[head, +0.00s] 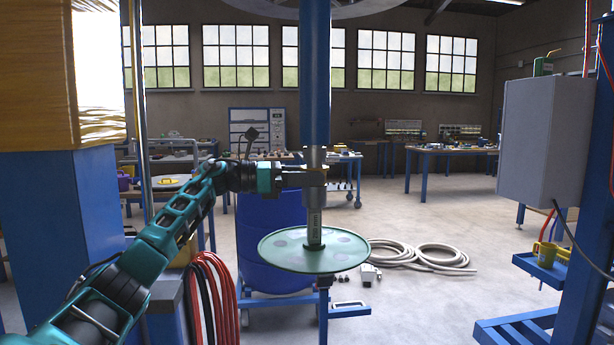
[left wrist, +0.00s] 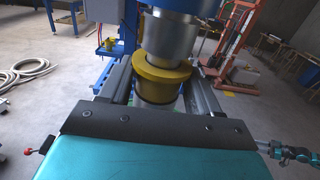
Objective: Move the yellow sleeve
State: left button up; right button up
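The yellow sleeve (left wrist: 162,70) is a flanged ring around a vertical metal shaft, which shows in the head view (head: 315,215). In the left wrist view the sleeve sits between the two fingers of my left gripper (left wrist: 160,88), its flange at about their upper edges. Whether the fingers press on it is not clear. In the head view my left gripper (head: 313,178) reaches the shaft from the left, and the sleeve there is mostly hidden by it. A green disc (head: 290,259) is at the shaft's lower end.
A blue column (head: 315,75) stands above the shaft. A blue drum (head: 262,220) is behind the disc. A coiled hose (head: 440,258) lies on the floor to the right. A grey box (head: 540,140) hangs on the right, with open floor between.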

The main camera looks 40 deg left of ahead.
aim_at(307, 167)
pick_arm(q)
jog(key=c, duration=0.8)
notch_tip(307, 167, up, 3)
jog(key=shift+r+p, duration=0.1)
jog(key=shift+p, duration=1.15)
jog(key=o, duration=1.1)
jog(key=shift+a, duration=0.1)
jog(key=shift+o, duration=0.5)
